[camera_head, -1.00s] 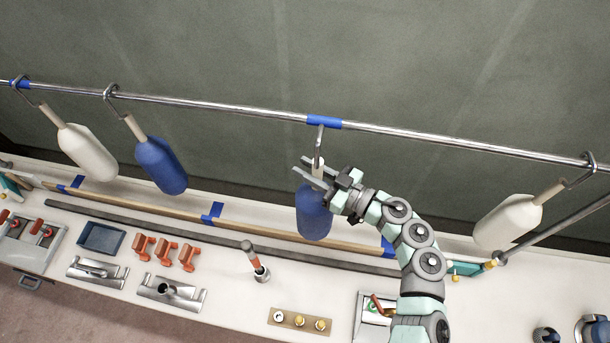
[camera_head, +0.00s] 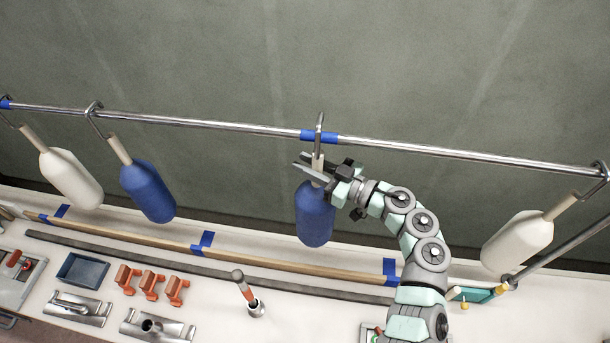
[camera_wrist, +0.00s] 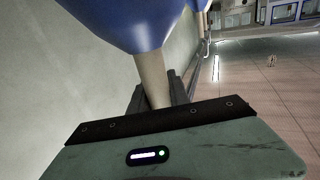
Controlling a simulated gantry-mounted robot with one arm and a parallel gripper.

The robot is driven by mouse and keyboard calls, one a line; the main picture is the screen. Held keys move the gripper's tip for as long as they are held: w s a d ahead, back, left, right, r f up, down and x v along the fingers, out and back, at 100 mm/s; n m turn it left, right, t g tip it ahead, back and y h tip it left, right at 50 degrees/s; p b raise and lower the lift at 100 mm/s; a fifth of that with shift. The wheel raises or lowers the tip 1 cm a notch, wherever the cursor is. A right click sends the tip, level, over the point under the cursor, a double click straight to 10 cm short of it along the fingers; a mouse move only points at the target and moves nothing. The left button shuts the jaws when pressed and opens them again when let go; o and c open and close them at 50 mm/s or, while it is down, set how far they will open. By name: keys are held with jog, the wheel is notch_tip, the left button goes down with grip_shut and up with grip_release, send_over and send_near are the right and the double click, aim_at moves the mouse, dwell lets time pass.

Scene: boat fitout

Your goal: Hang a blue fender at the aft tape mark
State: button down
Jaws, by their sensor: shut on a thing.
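A blue fender (camera_head: 315,214) hangs upright below the rail (camera_head: 220,126), at a blue tape mark (camera_head: 308,135) near the middle of the view. My gripper (camera_head: 316,172) is shut on the fender's pale neck, just above the blue body. The fender's metal hook (camera_head: 319,124) reaches up in front of the tape and stands above the rail; I cannot tell whether it rests on it. The wrist view shows the pale neck (camera_wrist: 152,80) between the dark fingers and the blue body (camera_wrist: 125,20) beyond. Another blue fender (camera_head: 148,191) hangs at the left.
A white fender (camera_head: 70,178) hangs at far left, another (camera_head: 518,241) at right. Another blue tape mark (camera_head: 5,104) is at the rail's left end. The bench below holds a blue tray (camera_head: 82,270), orange clamps (camera_head: 150,282) and an upright orange-handled tool (camera_head: 247,290). The rail between the fenders is free.

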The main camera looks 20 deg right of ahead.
jog(key=shift+w+d+b, duration=0.25)
jog(key=shift+w+b, duration=0.1)
jog(key=shift+w, duration=0.15)
jog(key=shift+f, duration=1.45)
jog(key=c, duration=1.1)
grip_release()
jog(key=shift+c, duration=0.2)
jog(key=shift+f, duration=0.1)
jog(key=b+v, duration=0.2)
jog(key=v, duration=0.8)
jog(key=shift+s+d, duration=0.2)
jog(key=shift+s, duration=0.15)
